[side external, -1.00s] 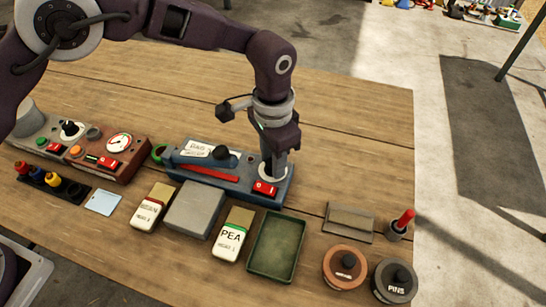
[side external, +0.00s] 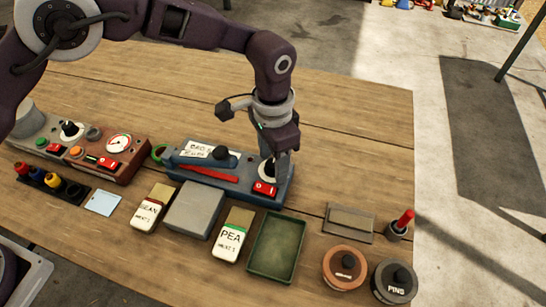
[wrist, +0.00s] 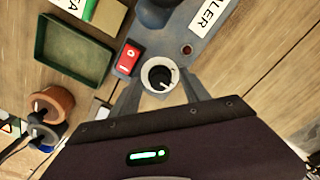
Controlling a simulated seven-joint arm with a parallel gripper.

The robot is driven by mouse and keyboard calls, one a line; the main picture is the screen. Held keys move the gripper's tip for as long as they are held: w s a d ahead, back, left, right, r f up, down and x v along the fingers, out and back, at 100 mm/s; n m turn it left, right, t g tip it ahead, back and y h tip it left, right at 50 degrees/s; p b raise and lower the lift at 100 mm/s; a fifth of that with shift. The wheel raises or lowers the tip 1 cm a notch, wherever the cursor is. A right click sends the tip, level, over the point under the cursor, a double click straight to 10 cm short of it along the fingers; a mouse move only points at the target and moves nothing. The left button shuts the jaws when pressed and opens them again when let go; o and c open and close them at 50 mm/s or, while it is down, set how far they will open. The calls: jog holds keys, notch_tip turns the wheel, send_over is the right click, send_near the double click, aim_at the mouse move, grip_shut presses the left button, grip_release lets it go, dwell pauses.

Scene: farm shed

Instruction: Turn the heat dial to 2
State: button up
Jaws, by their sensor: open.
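The blue bag sealer (side external: 228,186) lies on the bench, with a red rocker switch (side external: 265,188) at its right end. Its dial (wrist: 159,75) has a pale round plate and a dark knob, and I cannot read its numbers or setting. In the side view the dial (side external: 265,173) is partly hidden by my gripper. My gripper (side external: 277,170) points down over the dial. In the wrist view my gripper (wrist: 160,84) is open, with one finger on each side of the dial. I cannot tell whether the fingers touch the knob.
A green tray (side external: 276,248), a PEA packet (side external: 232,236) and a grey block (side external: 194,210) stand in front of the sealer. A red box with a gauge (side external: 112,153) is to the left. Round pots (side external: 344,268) are at the front right. The bench behind is clear.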

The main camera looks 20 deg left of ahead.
aim_at(272, 162)
notch_tip(272, 162, up, 7)
jog(key=shift+f, duration=0.2)
jog(key=shift+r, duration=0.25)
jog(key=shift+a+r, duration=0.15)
jog(key=shift+r, duration=0.05)
jog(key=s+a+r+n+t, duration=0.1)
jog(key=s+a+r+n, duration=0.15)
jog(key=a+r, duration=0.55)
jog(key=s+a+r+n+t, duration=0.1)
jog(key=s+a+r, duration=0.2)
jog(key=a+r, duration=0.5)
jog(key=s+a+r+n+t, duration=0.2)
jog(key=s+a+r+n, duration=0.15)
jog(key=s+a, duration=0.5)
jog(key=s+a+f+n, duration=0.1)
jog(key=s+a+f, duration=0.1)
jog(key=s, duration=0.3)
jog(key=s+a+f+n+t, duration=0.1)
jog(key=s+a+f, duration=0.1)
jog(key=s, duration=0.4)
jog(key=shift+t, duration=0.3)
